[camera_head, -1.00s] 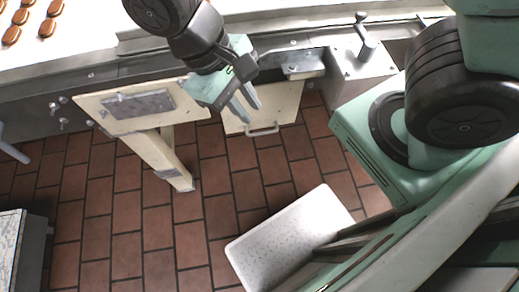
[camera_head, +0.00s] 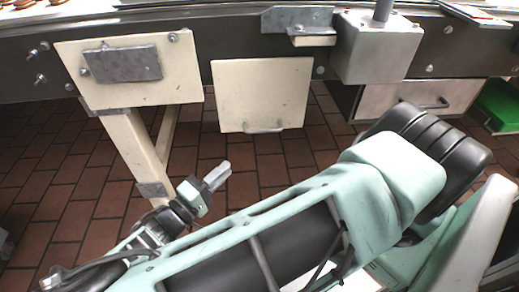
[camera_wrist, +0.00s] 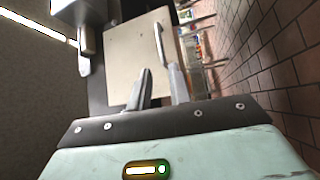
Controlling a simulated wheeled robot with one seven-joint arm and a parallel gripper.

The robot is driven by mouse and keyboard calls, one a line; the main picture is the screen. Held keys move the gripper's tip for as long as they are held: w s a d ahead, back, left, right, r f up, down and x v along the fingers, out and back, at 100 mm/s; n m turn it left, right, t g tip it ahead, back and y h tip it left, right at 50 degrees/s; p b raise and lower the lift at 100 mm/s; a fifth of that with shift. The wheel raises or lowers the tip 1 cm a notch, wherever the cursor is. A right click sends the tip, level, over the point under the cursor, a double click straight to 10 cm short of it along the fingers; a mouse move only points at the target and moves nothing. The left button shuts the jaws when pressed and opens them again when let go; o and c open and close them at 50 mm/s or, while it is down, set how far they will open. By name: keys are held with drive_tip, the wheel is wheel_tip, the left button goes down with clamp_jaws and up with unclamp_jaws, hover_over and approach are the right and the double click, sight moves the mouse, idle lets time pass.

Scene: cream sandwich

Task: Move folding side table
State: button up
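The folding side table is most likely the cream panel (camera_head: 262,90) that hangs down below the long machine's edge. A metal bar handle (camera_head: 264,129) runs along its lower edge. The panel also shows in the wrist view (camera_wrist: 132,58), turned sideways, with its handle (camera_wrist: 160,42) on the right. My gripper (camera_head: 222,174) is below and a little left of the handle in the head view, apart from it. In the wrist view my gripper's two fingers (camera_wrist: 160,70) stand apart with nothing between them, pointing toward the panel and handle.
A cream board with a metal plate (camera_head: 175,85) and an angled cream leg (camera_head: 128,150) stand left of the panel. A grey box with a lever (camera_head: 375,50) is at upper right. A drawer (camera_head: 420,97) and green crate (camera_head: 502,105) stand beyond. The tiled floor below the panel is clear.

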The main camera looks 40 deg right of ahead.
sight(265, 131)
drive_tip(key=b+x, duration=0.1)
drive_tip(key=x, duration=1.6)
drive_tip(key=shift+w+d, duration=0.1)
drive_tip(key=shift+w, duration=0.05)
clamp_jaws()
